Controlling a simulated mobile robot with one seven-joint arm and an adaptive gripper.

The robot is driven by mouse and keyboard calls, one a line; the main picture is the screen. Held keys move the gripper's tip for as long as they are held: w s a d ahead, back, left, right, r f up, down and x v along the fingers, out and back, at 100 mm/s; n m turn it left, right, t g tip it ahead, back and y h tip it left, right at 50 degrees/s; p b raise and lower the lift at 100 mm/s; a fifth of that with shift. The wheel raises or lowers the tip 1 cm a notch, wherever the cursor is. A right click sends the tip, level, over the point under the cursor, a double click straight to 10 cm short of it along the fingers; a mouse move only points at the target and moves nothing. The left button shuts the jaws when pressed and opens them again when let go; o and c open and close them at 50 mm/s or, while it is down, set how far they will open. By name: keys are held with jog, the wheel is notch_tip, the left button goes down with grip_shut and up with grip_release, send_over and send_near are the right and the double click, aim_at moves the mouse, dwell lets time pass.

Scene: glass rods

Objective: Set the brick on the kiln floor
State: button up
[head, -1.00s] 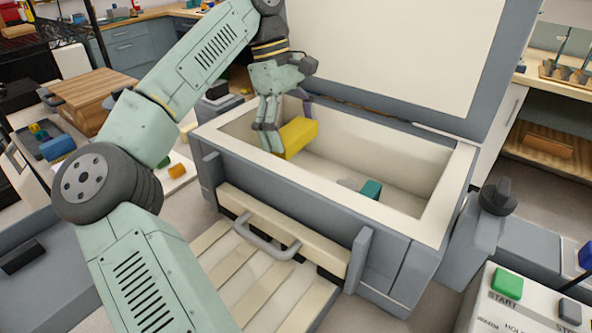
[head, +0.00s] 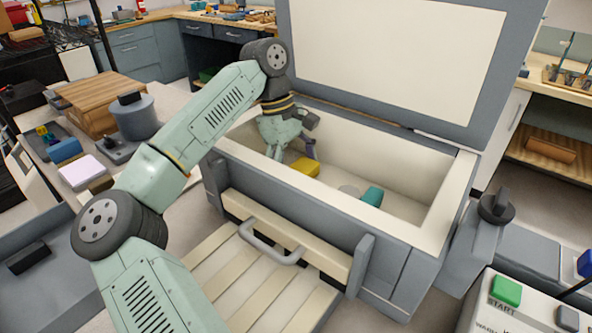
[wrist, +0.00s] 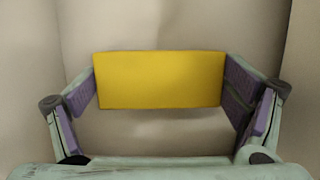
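The yellow brick (head: 304,167) is inside the open kiln, low down toward the left end, and partly hidden by the front wall. My gripper (head: 294,156) reaches down into the kiln over it. In the wrist view the brick (wrist: 160,80) spans the space between the two finger pads, and both pads meet its ends, so my gripper (wrist: 162,88) looks shut on it. A soft shadow lies just beyond its lower edge on the pale kiln floor (wrist: 165,135). I cannot tell whether its underside touches the floor.
A teal block (head: 372,196) and a pale round piece (head: 348,190) are in the kiln, right of the brick. The kiln's rim (head: 330,215) surrounds the cavity, and its raised lid (head: 400,60) stands behind. A control panel with a green button (head: 506,291) is at lower right.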

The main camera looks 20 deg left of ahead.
jog(key=shift+o, duration=1)
jog(key=shift+r, duration=0.15)
jog(key=v, duration=1.2)
jog(key=shift+w+d, duration=0.1)
